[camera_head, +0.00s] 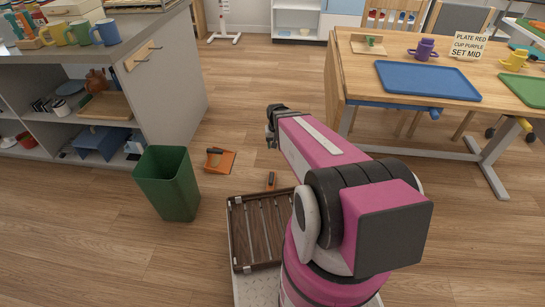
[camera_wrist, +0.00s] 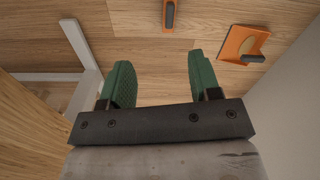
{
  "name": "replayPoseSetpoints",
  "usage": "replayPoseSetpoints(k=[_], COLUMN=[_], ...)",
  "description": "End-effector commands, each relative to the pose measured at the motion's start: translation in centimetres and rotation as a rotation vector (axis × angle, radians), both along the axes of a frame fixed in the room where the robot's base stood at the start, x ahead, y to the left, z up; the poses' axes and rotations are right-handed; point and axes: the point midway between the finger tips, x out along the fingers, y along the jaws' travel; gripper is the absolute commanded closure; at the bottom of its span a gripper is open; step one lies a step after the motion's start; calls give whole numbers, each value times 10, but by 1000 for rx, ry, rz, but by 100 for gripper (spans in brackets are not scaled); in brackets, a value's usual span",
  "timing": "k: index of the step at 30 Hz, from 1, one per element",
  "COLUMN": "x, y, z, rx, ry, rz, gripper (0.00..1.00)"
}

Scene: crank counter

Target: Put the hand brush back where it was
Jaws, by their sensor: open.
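The hand brush (camera_head: 271,181) appears as a small orange-brown thing on the wood floor, just beyond the slatted wooden rack.
A green bin (camera_head: 168,183) stands left of the slatted rack (camera_head: 258,232). A grey counter with shelves (camera_head: 165,85) has a wooden rail (camera_head: 143,56) on its end panel. A wooden table (camera_head: 350,80) with trays and a purple cup (camera_head: 425,47) stands right.

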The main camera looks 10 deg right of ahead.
Motion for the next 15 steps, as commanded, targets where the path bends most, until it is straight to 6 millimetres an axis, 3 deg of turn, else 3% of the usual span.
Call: replayPoseSetpoints(k=[1, 6, 10, 15], x=[-31, -74, -86, -86], y=[0, 0, 0, 0], z=[33, 85, 100, 102], rx=[-1, -1, -1, -1], ry=[-5, -4, -3, -2], rz=[21, 78, 97, 102], gripper=[43, 43, 43, 43])
